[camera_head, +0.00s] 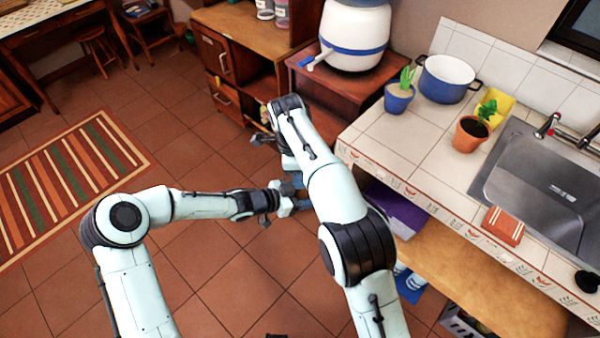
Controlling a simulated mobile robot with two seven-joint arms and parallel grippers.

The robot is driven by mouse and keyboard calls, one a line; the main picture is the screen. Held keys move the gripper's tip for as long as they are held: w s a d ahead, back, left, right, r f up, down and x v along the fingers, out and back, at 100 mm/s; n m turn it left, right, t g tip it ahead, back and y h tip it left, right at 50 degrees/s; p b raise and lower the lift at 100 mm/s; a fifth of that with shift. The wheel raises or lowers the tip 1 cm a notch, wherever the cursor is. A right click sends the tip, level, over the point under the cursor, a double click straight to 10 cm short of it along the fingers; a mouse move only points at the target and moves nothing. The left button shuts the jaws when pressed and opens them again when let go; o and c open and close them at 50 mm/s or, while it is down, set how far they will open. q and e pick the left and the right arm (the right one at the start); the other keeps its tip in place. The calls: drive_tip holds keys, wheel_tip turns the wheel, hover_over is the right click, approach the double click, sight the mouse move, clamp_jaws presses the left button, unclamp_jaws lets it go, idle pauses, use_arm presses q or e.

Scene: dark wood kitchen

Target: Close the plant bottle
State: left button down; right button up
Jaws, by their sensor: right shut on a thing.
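My right arm reaches forward over the floor beside the counter. Its right gripper (263,139) is dark and small, in front of the low wooden cabinets. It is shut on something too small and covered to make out. My left gripper (287,199) is at the end of the arm from the left, beside my right forearm. Its fingertips are partly hidden by that forearm, so its opening does not show. I cannot clearly identify a plant bottle or its cap. A small yellowish thing (265,114) shows just above the right gripper, but I cannot tell what it is.
A white-and-blue dispenser (355,33) stands on a wooden cabinet (305,68). The floor at left is open, with a striped rug (70,185).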

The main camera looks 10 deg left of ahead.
drive_tip(key=m, duration=0.5)
drive_tip(key=shift+w+g, duration=0.15)
drive_tip(key=shift+g, duration=0.15)
drive_tip(key=m, duration=0.7)
drive_tip(key=shift+d+g+y, duration=0.1)
drive_tip(key=shift+g+y, duration=0.2)
drive_tip(key=shift+y, duration=0.1)
drive_tip(key=o, duration=1)
drive_tip(key=shift+r, duration=2.25)
drive_tip(key=shift+c, duration=0.3)
